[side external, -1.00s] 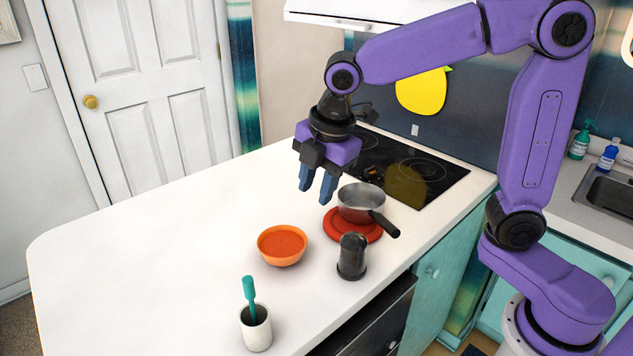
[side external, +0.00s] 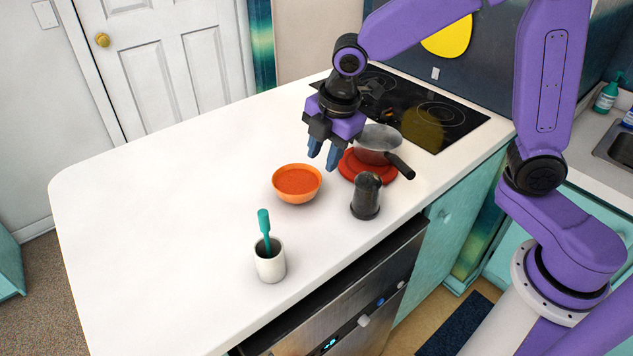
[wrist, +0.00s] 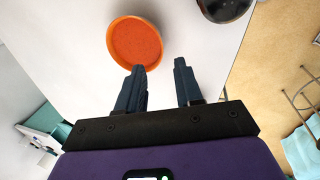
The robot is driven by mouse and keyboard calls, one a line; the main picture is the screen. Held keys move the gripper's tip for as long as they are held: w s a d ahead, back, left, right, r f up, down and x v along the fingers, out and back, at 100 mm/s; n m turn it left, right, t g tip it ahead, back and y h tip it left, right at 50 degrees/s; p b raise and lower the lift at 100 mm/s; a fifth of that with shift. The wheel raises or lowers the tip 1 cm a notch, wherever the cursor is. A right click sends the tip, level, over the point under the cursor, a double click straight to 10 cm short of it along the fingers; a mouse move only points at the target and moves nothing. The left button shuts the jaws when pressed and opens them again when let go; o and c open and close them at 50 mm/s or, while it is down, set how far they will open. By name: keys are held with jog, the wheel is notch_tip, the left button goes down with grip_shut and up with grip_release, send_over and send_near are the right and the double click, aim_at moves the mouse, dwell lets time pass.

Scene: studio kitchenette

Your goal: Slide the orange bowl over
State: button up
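The orange bowl (side external: 298,199) stands upright on the white counter, its inside a redder orange. My gripper (side external: 323,159) is above the counter, just behind and slightly right of the bowl in the side view, with its blue fingers pointing down. In the wrist view the bowl (wrist: 113,42) lies beyond the left fingertip. My gripper (wrist: 158,70) shows its two fingers apart there with nothing between them, so it is open and empty. I see no clear contact between fingers and bowl.
A dark shaker (side external: 366,198) stands right of the bowl. A white cup (side external: 269,264) with a teal utensil stands in front. The counter left of the bowl is clear.

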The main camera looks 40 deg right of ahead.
aim_at(316, 189)
jog(key=x, duration=0.9)
jog(key=shift+f, duration=0.35)
grip_shut()
